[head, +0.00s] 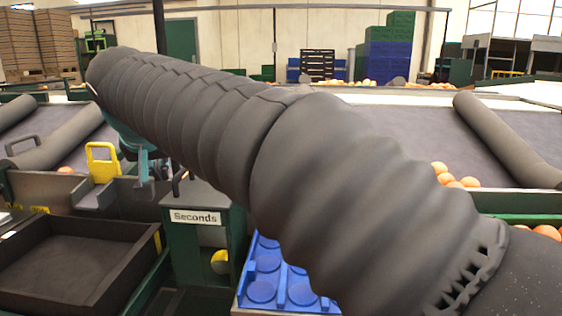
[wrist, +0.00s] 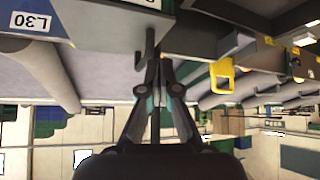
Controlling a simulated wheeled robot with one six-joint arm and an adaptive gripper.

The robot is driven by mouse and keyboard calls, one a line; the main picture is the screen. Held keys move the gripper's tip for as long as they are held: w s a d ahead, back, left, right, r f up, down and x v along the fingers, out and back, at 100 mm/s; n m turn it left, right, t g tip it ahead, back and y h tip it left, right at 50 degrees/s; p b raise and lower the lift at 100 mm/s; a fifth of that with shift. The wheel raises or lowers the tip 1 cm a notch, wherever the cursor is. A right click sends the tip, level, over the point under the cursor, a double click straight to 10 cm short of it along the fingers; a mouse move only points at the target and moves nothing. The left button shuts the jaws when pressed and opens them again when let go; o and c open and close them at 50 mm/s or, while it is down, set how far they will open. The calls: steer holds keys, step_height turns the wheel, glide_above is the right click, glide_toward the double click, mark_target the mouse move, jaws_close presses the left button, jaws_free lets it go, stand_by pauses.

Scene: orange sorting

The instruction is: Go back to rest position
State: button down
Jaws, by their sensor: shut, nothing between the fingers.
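My gripper (head: 143,160) shows partly at the left in the head view, below the far end of my dark ribbed arm sleeve. It hangs above the left side of the stand, near the yellow handle (head: 103,162). In the wrist view my gripper (wrist: 158,72) has its fingers together with nothing between them. That view looks upside down. The sleeve crosses the head view from lower right to upper left and hides much of the middle.
A green stand labelled Seconds (head: 196,217) stands below. A blue tray with round cups (head: 300,292) is partly under my arm. An empty dark bin (head: 75,262) lies lower left. Grey padded rollers (head: 505,140) edge the conveyor, with several oranges (head: 447,174) at right.

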steer(key=s+d+f+g, duration=0.1)
steer(key=s+d+f, duration=0.1)
steer(key=d+f, duration=0.3)
steer(key=s+d+f+n+g, duration=0.1)
steer(key=s+d+f, duration=0.2)
steer(key=d+f, duration=0.2)
steer(key=s+d+f+n, duration=0.1)
steer(key=s+d+f, duration=0.1)
steer(key=d+f, duration=0.3)
steer(key=shift+s+d+f+g+h, duration=0.1)
steer(key=shift+s+d+g+h, duration=0.1)
steer(key=shift+d, duration=0.9)
steer(key=shift+s+d+g+h, duration=0.1)
steer(key=shift+d+g, duration=0.1)
steer(key=shift+d, duration=0.85)
steer(key=s+d+f+m, duration=0.3)
steer(key=s+d, duration=0.3)
steer(key=d, duration=0.3)
steer(key=s+d+f+m+h, duration=0.1)
steer(key=s+d+f, duration=0.4)
steer(key=d, duration=0.5)
steer(key=shift+s+m+t+h, duration=0.3)
steer(key=shift+s+m, duration=0.25)
steer(key=shift+m, duration=0.35)
steer(key=shift+a, duration=0.1)
